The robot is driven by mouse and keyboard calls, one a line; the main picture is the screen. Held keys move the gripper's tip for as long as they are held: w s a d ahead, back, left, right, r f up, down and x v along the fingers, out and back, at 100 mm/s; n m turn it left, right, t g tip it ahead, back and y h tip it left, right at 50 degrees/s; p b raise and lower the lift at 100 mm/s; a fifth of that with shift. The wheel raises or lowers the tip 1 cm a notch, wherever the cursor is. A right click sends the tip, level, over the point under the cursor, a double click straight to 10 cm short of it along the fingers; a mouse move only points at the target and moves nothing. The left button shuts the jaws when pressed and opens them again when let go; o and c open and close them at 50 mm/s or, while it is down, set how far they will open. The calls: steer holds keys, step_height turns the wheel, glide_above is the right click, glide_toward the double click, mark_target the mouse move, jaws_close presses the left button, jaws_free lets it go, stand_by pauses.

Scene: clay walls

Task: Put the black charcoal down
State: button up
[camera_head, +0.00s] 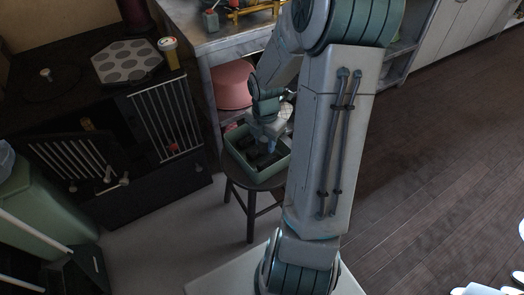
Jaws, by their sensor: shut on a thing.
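My gripper (267,140) is low over a green bin (243,172), near its far side. It is shut on the black charcoal (270,147), which is small and dark and partly hidden by the fingers. Several dark pieces (262,161) lie in the bin below. I cannot tell whether the held piece touches them. The bin stands on a dark round stool (250,202). My arm hides what is to the right of the bin.
A counter (225,40) with an open shelf holding a pink pot (232,85) stands behind the stool. A dark stove with a barred grate (165,118) and a muffin tray (126,60) is at left. A pale green container (40,220) stands front left. Wooden floor at right is open.

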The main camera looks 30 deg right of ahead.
mark_target(262, 147)
steer(key=shift+w+d+f+b, duration=0.15)
steer(key=shift+w+f+b, duration=0.35)
steer(key=shift+f, duration=0.5)
steer(key=shift+w+d+f+b, duration=0.15)
steer(key=shift+w+f+b, duration=0.35)
steer(key=shift+f, duration=0.45)
steer(key=shift+w+d+f+b, duration=0.15)
steer(key=shift+w+f+b, duration=0.35)
steer(key=shift+f, duration=0.5)
steer(key=shift+f, duration=0.45)
steer(key=o, duration=1)
